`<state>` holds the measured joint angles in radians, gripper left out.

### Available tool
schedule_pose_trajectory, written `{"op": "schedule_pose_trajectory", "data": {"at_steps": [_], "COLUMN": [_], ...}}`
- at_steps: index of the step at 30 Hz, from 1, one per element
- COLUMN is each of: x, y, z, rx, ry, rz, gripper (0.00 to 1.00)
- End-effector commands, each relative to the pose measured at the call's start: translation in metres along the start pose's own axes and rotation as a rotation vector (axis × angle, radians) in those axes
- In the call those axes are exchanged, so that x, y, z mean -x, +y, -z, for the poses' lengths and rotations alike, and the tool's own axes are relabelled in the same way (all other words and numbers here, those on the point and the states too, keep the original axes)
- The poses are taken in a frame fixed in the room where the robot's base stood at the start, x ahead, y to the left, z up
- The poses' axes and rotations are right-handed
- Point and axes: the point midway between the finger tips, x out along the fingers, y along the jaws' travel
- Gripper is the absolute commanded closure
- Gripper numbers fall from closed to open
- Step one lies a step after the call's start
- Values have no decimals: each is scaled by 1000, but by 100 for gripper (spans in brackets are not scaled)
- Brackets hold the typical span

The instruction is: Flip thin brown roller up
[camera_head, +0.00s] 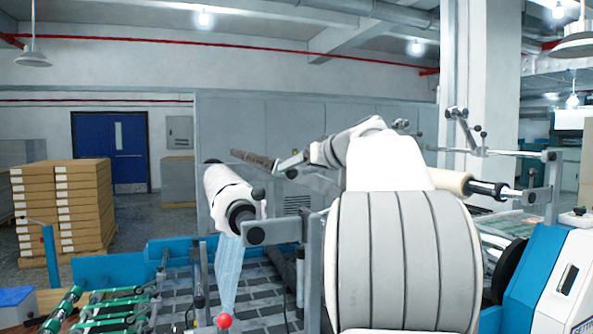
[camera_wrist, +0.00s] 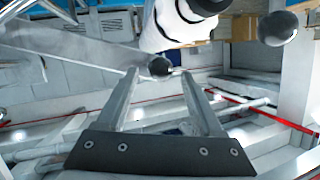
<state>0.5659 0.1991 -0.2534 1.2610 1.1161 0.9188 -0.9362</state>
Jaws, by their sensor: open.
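The thin brown roller (camera_head: 253,160) shows in the head view as a dark brown bar sloping down to the right, left of my arm. Its right end is hidden behind or close to my gripper (camera_head: 290,164). In the wrist view my gripper (camera_wrist: 160,74) has its two fingers apart. A black ball knob (camera_wrist: 160,66) shows between the fingertips. I cannot tell whether the fingers touch it. I cannot make out the brown roller clearly in the wrist view.
A white roll (camera_head: 232,195) with a black core sits left of my arm, above film hanging down. A cream roll (camera_head: 450,182) is at the right. A red knob (camera_head: 223,320) stands low in front. Stacked boxes (camera_head: 62,208) are far left.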

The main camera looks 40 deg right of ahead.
Motion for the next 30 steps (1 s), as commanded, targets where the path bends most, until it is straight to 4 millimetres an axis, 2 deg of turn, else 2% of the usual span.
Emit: {"op": "schedule_pose_trajectory", "data": {"at_steps": [12, 18, 24, 30], "x": [96, 138, 160, 165], "y": [1, 0, 0, 0], "z": [-1, 0, 0, 0], "rx": [0, 0, -1, -1], "ry": [3, 4, 3, 2], "rz": [-5, -4, -3, -1], "gripper": [31, 31, 31, 31]}}
